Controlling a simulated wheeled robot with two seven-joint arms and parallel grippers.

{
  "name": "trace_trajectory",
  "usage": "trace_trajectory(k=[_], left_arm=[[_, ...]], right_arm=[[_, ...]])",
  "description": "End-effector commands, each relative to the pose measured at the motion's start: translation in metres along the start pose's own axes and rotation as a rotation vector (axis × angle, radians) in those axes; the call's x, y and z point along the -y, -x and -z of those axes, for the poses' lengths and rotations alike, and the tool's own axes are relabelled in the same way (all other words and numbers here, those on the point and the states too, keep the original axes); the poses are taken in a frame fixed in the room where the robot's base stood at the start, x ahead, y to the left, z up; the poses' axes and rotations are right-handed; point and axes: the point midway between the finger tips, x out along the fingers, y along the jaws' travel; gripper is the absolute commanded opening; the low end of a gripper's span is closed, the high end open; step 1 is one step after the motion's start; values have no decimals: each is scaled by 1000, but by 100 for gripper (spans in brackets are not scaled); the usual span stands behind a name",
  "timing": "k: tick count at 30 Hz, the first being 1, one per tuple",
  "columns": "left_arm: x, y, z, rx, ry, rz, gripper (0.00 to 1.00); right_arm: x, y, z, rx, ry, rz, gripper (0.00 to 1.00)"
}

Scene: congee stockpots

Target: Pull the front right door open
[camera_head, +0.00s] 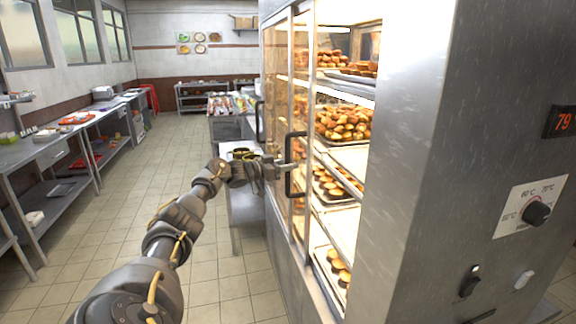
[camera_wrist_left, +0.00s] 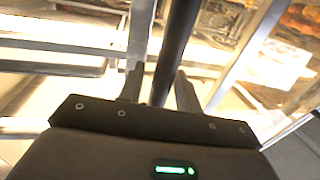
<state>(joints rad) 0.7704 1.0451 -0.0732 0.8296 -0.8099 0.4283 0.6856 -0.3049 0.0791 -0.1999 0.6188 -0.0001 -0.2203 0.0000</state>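The heated cabinet (camera_head: 405,150) stands at the right, with glass doors on its front. A glass door with a metal frame (camera_head: 301,100) carries a black upright bar handle (camera_head: 290,178). My left gripper (camera_head: 285,166) is at this handle in the head view. In the left wrist view the dark handle bar (camera_wrist_left: 178,45) runs between the two fingers of my left gripper (camera_wrist_left: 160,85). The fingers stand apart on either side of the bar, with a small gap on the left, so they look open. My right gripper is in neither view.
Trays of buns (camera_head: 343,124) fill the cabinet shelves. A second black handle (camera_head: 259,120) sits farther along the front. A metal table (camera_head: 246,205) stands beyond my left gripper. Counters (camera_head: 45,150) line the left wall. The tiled floor (camera_head: 150,200) between is clear.

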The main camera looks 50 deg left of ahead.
Motion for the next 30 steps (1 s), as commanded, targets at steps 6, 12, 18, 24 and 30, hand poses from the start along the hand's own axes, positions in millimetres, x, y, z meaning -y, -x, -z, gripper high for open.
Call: trace_trajectory(k=[6,12,18,24,30], left_arm=[[1,0,1,-1,-1,2,39],[1,5,-1,-1,-1,2,39],[1,28,-3,3,-3,2,39],[0,61,-5,3,-3,2,39],[0,88,-4,2,0,1,39]], right_arm=[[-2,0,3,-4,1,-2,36],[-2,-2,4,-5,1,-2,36],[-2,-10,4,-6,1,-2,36],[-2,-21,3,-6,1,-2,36],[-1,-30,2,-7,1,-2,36]])
